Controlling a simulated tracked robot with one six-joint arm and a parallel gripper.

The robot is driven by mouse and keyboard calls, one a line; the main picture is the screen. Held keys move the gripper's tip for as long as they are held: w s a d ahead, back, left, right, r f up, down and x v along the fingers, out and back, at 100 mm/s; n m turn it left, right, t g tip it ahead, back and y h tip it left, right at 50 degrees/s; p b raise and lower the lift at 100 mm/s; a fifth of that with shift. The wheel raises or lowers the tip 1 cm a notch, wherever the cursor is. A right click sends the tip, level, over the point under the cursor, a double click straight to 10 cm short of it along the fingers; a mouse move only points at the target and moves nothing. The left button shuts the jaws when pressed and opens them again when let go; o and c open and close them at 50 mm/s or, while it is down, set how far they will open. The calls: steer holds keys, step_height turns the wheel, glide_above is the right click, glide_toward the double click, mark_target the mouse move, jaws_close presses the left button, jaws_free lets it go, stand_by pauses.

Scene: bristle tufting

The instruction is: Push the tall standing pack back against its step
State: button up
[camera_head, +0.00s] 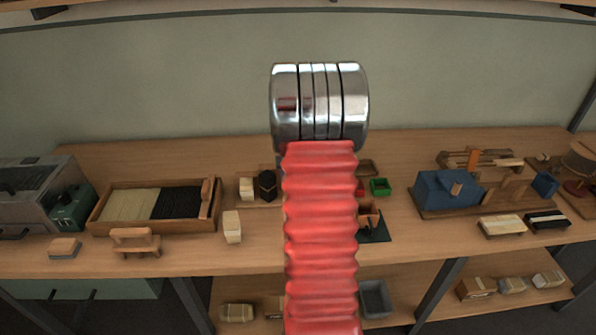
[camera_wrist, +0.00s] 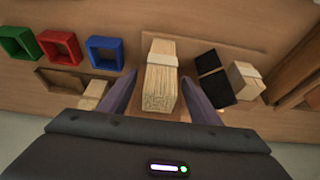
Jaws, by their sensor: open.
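A tall pale bristle pack (camera_wrist: 160,82) with a white paper band stands in the middle of the wrist view, its cut ends facing the camera. My gripper (camera_wrist: 158,80) is open, with one finger on each side of this pack and a visible gap at each side. A wooden board (camera_wrist: 208,43) lies around the pack; I cannot tell which edge is its step or how far the pack is from it. In the head view my red arm covers this middle area, so the gripper and pack are hidden there.
In the wrist view, a black pack (camera_wrist: 214,76) and a banded pale pack (camera_wrist: 245,82) stand to the right. Green (camera_wrist: 18,43), red (camera_wrist: 60,47) and blue (camera_wrist: 105,54) boxes stand to the left. A pale block (camera_head: 232,226) is near the bench's front edge.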

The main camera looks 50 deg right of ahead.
steer(key=shift+x, duration=2.2)
steer(key=c, duration=1.2)
